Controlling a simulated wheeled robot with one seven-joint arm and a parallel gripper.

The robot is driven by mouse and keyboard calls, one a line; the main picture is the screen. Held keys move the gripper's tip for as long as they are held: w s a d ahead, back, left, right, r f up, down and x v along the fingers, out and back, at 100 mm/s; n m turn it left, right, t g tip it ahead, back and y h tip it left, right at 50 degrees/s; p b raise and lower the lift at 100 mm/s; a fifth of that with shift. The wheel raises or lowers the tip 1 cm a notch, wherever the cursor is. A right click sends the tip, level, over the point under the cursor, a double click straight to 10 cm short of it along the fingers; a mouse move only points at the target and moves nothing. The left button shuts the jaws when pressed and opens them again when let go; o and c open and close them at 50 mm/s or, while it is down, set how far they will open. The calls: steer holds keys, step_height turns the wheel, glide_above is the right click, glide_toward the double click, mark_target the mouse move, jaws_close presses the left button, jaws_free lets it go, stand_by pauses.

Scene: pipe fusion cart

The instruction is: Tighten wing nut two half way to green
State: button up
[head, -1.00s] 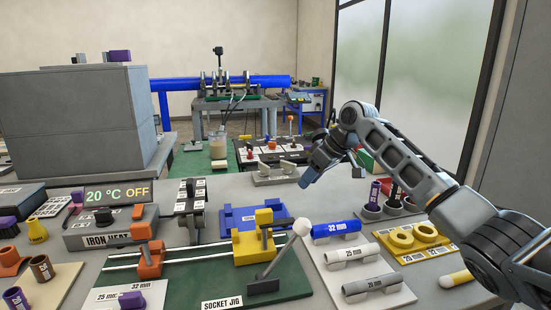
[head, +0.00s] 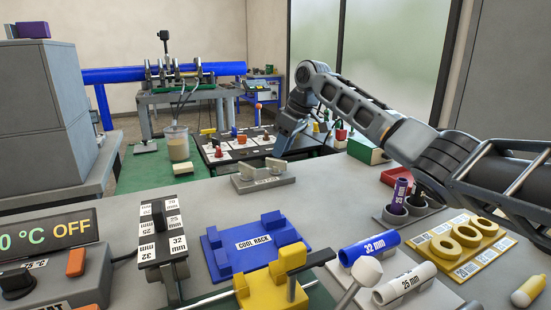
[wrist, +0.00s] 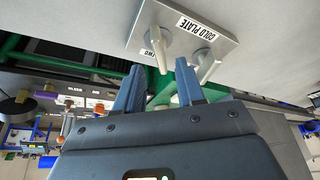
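No wing nut with a green mark can be made out clearly. The far clamp frame (head: 180,72), around a long blue pipe (head: 118,74), is too small to show its nuts. My gripper (head: 287,146) hangs beyond the table's back edge region, near a grey block (head: 265,183) with two pale upright pieces. In the wrist view my gripper (wrist: 158,68) is open with nothing between its fingers. A plate labelled COLD PLATE (wrist: 226,44) lies just past the fingertips, with two pale lever-like pieces, one left (wrist: 158,48) and one right (wrist: 207,65). A small label by the left one seems to read TWO.
A blue cool rack (head: 225,262), a yellow clamp (head: 262,290), pipe pieces on a white stand (head: 370,246) and yellow rings (head: 468,237) crowd the near table. A low cart (head: 240,150) and a bucket (head: 177,143) stand beyond it. Bare table lies around the grey block.

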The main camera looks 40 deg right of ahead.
mark_target(276, 165)
steer(key=shift+x, duration=2.2)
jaws_close()
